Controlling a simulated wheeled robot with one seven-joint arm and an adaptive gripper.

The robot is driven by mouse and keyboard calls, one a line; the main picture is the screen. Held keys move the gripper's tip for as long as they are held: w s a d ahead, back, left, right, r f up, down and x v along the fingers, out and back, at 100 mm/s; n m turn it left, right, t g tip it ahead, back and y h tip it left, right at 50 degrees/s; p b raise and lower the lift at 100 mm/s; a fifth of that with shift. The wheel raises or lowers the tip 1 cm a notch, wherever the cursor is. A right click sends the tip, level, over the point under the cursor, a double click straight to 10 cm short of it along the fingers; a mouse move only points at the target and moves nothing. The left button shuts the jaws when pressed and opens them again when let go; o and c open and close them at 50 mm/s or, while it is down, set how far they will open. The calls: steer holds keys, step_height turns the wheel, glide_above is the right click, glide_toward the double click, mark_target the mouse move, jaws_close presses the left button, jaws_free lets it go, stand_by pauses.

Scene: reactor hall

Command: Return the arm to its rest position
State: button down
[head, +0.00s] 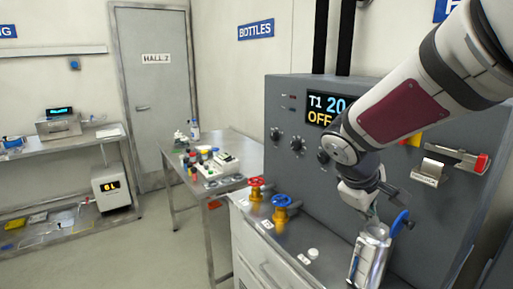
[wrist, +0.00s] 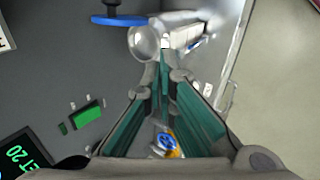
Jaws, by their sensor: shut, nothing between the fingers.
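My arm (head: 410,95) reaches in from the upper right, in front of a grey control cabinet (head: 290,180). My gripper (head: 372,210) points down, just above a silver cylinder (head: 370,258) on the counter. In the wrist view my gripper's fingers (wrist: 163,62) come together at the tips with nothing between them. A rounded metal part (wrist: 145,42) and a blue handle (wrist: 120,20) show just beyond the tips. Whether the fingertips touch the metal is unclear. The blue handle also shows beside the cylinder in the head view (head: 398,223).
Red (head: 256,188) and blue (head: 283,208) valve wheels stand on the counter left of my gripper, with a small white knob (head: 313,254) nearer. A lever (head: 455,157) juts from the cabinet at right. A steel table (head: 225,140) stands further left; open floor (head: 150,245) lies in front.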

steer(key=s+a+r+m+y, duration=0.1)
steer(key=s+a+r+m, duration=0.1)
steer(key=s, duration=0.5)
steer(key=s+a+r+m+t+y, duration=0.1)
steer(key=s+m+y, duration=0.1)
steer(key=s, duration=0.5)
steer(key=s+a+r+m+y, duration=0.2)
steer(key=s+m, duration=0.1)
steer(key=s, duration=0.4)
steer(key=shift+s+a+r+t, duration=0.3)
steer(key=shift+r, duration=0.05)
